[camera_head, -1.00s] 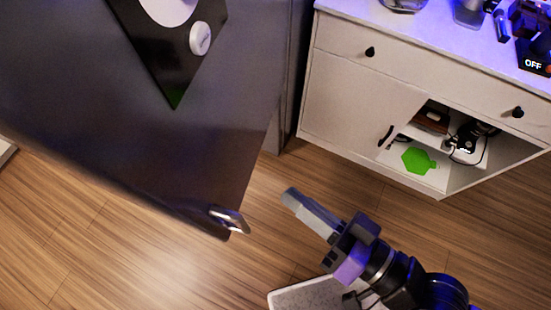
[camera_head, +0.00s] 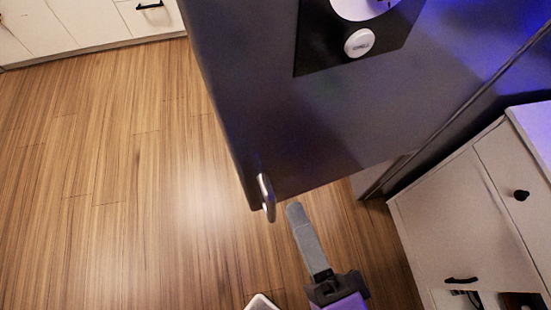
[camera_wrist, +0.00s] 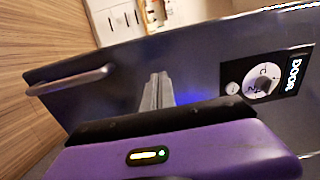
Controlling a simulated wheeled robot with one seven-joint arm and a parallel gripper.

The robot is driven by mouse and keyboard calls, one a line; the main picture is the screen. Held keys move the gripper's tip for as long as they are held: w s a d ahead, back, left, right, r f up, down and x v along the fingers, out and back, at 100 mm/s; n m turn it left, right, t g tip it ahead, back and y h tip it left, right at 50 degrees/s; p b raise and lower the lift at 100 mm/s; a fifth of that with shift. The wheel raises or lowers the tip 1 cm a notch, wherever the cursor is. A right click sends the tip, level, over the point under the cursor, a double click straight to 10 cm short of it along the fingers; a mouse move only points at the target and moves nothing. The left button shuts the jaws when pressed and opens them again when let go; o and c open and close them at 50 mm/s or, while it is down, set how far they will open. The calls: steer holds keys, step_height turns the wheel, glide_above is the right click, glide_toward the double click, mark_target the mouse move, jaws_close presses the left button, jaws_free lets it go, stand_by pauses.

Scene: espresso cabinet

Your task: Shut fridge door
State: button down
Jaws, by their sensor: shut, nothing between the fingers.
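The dark grey fridge door (camera_head: 300,130) hangs open, its free lower corner over the wooden floor. A metal handle (camera_head: 265,197) sits near its free edge. A black panel with a dial and a white button (camera_head: 359,42) is on its face. My gripper (camera_head: 294,208) is shut and empty, its fingertips just right of the handle and by the door's lower edge; I cannot tell if they touch the door. In the wrist view the shut fingers (camera_wrist: 160,79) point at the door face (camera_wrist: 205,65), between the handle (camera_wrist: 72,80) and the dial panel (camera_wrist: 268,80).
A white cabinet (camera_head: 465,225) with black knobs stands at the right, close to the fridge. White drawers (camera_head: 90,20) line the upper left. The wooden floor (camera_head: 110,180) left of the door is clear.

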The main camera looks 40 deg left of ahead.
mark_target(267, 145)
steer(key=p+x, duration=0.1)
steer(key=x, duration=0.7)
steer(key=shift+w+a+r, duration=0.15)
steer(key=shift+w+a, duration=0.05)
steer(key=shift+a, duration=0.15)
steer(key=shift+w+a+f, duration=0.2)
steer(key=shift+w+a, duration=0.15)
steer(key=shift+a, duration=0.2)
steer(key=shift+a, duration=0.1)
